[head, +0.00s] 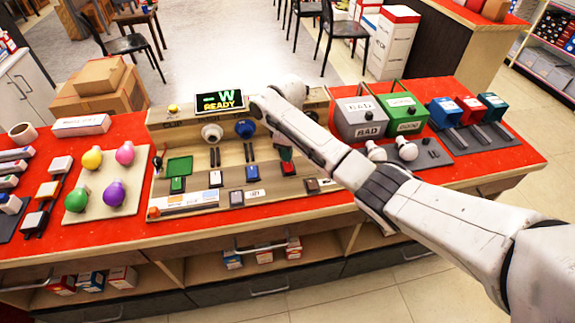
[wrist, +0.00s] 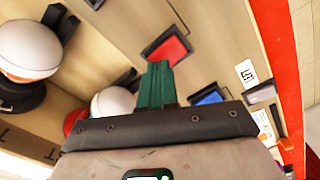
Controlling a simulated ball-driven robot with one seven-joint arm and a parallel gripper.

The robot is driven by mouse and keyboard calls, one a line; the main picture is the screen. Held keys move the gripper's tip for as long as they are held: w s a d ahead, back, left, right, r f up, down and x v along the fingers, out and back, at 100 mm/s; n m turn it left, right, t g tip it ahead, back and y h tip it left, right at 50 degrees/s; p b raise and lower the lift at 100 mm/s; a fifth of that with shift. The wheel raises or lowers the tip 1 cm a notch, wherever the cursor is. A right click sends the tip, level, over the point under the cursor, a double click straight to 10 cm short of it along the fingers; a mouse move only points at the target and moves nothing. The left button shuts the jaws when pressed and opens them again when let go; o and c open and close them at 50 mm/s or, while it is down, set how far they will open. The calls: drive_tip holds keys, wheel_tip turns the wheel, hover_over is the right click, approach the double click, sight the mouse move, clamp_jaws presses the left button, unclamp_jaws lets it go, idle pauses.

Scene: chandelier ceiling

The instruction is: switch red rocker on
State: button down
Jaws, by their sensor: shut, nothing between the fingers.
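The red rocker (wrist: 172,46) sits in a dark frame on the wooden board in the wrist view. My gripper (wrist: 159,68) shows there as green fingers, shut and empty, with the tips just beside the rocker's near edge. I cannot tell whether they touch it. In the head view, a red patch (head: 285,154) shows beside my forearm, partly hidden. The blue rocker (wrist: 209,96) lies to the right of the fingers in the wrist view; it also shows in the head view (head: 252,173). I cannot tell which way the red rocker is tipped.
A green rocker (head: 177,184) and a white rocker (head: 215,179) stand left of the blue one. A display (head: 220,101) reads "W READY". Grey (head: 362,120) and green (head: 404,113) bins stand right of the board. Coloured bulbs lie on a pad (head: 134,159) at left.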

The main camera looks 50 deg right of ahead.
drive_tip(key=shift+f+b, duration=0.5)
drive_tip(key=shift+f, duration=0.35)
idle(0.4)
wheel_tip(320, 180, up, 7)
drive_tip(key=p, duration=0.7)
drive_tip(key=shift+r, duration=0.1)
idle(0.5)
